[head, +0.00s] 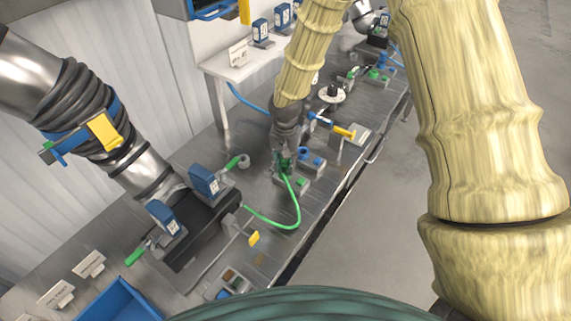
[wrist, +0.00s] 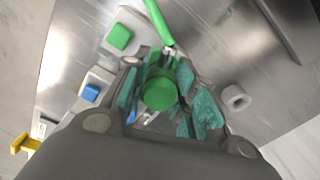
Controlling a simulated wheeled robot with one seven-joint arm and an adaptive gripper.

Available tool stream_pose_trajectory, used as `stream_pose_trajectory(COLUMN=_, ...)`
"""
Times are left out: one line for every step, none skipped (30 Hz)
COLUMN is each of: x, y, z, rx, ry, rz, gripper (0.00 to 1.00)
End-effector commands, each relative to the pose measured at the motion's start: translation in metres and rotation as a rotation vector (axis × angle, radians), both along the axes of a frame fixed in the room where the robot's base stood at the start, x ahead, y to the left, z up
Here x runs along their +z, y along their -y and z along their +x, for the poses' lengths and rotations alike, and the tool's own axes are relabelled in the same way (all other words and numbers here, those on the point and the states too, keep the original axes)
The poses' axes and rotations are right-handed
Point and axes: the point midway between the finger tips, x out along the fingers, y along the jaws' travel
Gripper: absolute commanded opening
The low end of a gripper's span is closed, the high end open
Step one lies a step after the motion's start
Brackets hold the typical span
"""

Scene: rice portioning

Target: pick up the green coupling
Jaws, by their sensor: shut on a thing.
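The green coupling (wrist: 160,90) is a round green piece with a green hose (wrist: 158,22) running from it, seen in the wrist view between the teal pads of my gripper (wrist: 163,98). My gripper is shut on it. In the head view my gripper (head: 284,165) is over the metal bench, and the coupling is mostly hidden by the fingers. The green hose (head: 296,212) curves from there down and left to a fixture on the bench. I cannot tell whether the coupling touches the bench.
In the wrist view, blocks with a green square (wrist: 118,37) and a blue square (wrist: 91,93) lie left, and a grey ring (wrist: 235,97) right. In the head view, a yellow-ended tool (head: 344,132) lies beyond my gripper. Blue boxes (head: 204,181) and a large pipe (head: 30,75) stand left.

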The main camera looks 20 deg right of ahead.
Motion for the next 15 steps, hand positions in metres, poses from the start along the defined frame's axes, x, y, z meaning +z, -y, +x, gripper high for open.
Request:
stream_pose_trajectory(x=0.000, y=0.000, z=0.000, rx=0.000, ry=0.000, rz=0.000, gripper=0.00)
stream_pose_trajectory(x=0.000, y=0.000, z=0.000, rx=0.000, ry=0.000, rz=0.000, gripper=0.00)
stream_pose_trajectory(x=0.000, y=0.000, z=0.000, rx=0.000, ry=0.000, rz=0.000, gripper=0.00)
stream_pose_trajectory(x=0.001, y=0.000, z=0.000, rx=0.000, ry=0.000, rz=0.000, gripper=0.00)
stream_pose_trajectory(x=0.001, y=0.000, z=0.000, rx=0.000, ry=0.001, rz=-0.001, gripper=0.00)
stream_pose_trajectory(x=0.002, y=0.000, z=0.000, rx=0.000, ry=0.001, rz=-0.001, gripper=0.00)
stream_pose_trajectory(x=0.003, y=0.000, z=0.001, rx=-0.001, ry=0.001, rz=-0.001, gripper=0.00)
stream_pose_trajectory(x=0.004, y=0.000, z=0.001, rx=-0.001, ry=0.001, rz=-0.001, gripper=0.00)
stream_pose_trajectory(x=0.006, y=0.000, z=0.001, rx=-0.001, ry=0.001, rz=-0.001, gripper=0.00)
stream_pose_trajectory(x=0.008, y=0.000, z=0.001, rx=-0.001, ry=0.001, rz=0.000, gripper=0.00)
stream_pose_trajectory(x=0.010, y=0.000, z=0.001, rx=-0.001, ry=0.002, rz=0.000, gripper=0.00)
stream_pose_trajectory(x=0.013, y=0.000, z=0.001, rx=0.000, ry=0.004, rz=0.000, gripper=0.00)
stream_pose_trajectory(x=0.016, y=0.000, z=0.001, rx=0.000, ry=0.004, rz=0.000, gripper=0.00)
stream_pose_trajectory(x=0.019, y=0.000, z=0.001, rx=-0.001, ry=0.004, rz=0.000, gripper=0.00)
stream_pose_trajectory(x=0.023, y=0.000, z=0.001, rx=-0.001, ry=0.003, rz=-0.001, gripper=0.00)
